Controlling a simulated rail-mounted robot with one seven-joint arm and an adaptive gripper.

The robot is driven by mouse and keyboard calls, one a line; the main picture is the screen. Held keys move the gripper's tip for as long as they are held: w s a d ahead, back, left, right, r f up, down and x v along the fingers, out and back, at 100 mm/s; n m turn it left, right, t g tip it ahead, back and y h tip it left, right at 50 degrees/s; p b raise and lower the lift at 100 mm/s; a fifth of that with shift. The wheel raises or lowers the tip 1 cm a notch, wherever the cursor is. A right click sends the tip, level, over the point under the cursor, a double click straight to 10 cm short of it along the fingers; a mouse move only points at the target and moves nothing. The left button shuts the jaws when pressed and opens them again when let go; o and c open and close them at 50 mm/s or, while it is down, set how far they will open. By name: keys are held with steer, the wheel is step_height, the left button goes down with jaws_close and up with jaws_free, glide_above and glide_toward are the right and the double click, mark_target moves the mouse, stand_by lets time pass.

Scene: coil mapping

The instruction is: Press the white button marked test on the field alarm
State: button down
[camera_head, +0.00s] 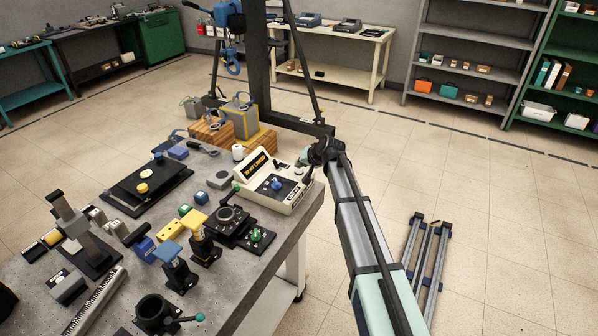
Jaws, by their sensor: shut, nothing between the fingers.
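A cream sloped-front device (286,203) with a black display and yellow lettering stands near the right edge of the workbench; it looks like the field alarm. Its lower panel is black with a blue knob (277,185) and small markings. I cannot make out a white button or the word test at this size. My arm comes up from the lower right, and my gripper (303,166) is shut and small in view at the device's upper right end. I cannot tell whether it touches the housing.
The grey workbench (225,295) is crowded left of the device: a black slide stage (228,218), a green-knobbed block (258,237), yellow-topped mounts (198,225) and a black plate (150,186). A dark upright frame (262,60) stands behind.

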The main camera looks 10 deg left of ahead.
mark_target(300, 172)
stand_by(0.3)
steer(key=shift+r+p, duration=0.9)
steer(key=shift+r, duration=1.6)
steer(key=s+d+f+g+h, duration=0.3)
steer(key=s+d+f, duration=1)
steer(key=s+f, duration=0.3)
steer(key=s+d+f+g+h, duration=0.1)
steer(key=s+d+f, duration=0.25)
steer(key=s, duration=0.55)
steer(key=s+d+f+g+h, duration=0.1)
steer(key=s+d+f+g, duration=0.15)
steer(key=s+d, duration=0.45)
steer(key=s+d+f+g+h, duration=0.1)
steer(key=s+d+f, duration=0.25)
steer(key=s, duration=0.75)
steer(key=s+f+g, duration=0.3)
steer(key=s+f, duration=0.5)
steer(key=s, duration=0.5)
steer(key=s+f+g, duration=0.3)
steer(key=s+f, duration=0.6)
steer(key=s, duration=0.5)
steer(key=shift+s+a+f, duration=0.15)
steer(key=shift+a+f, duration=0.05)
steer(key=shift+a, duration=0.25)
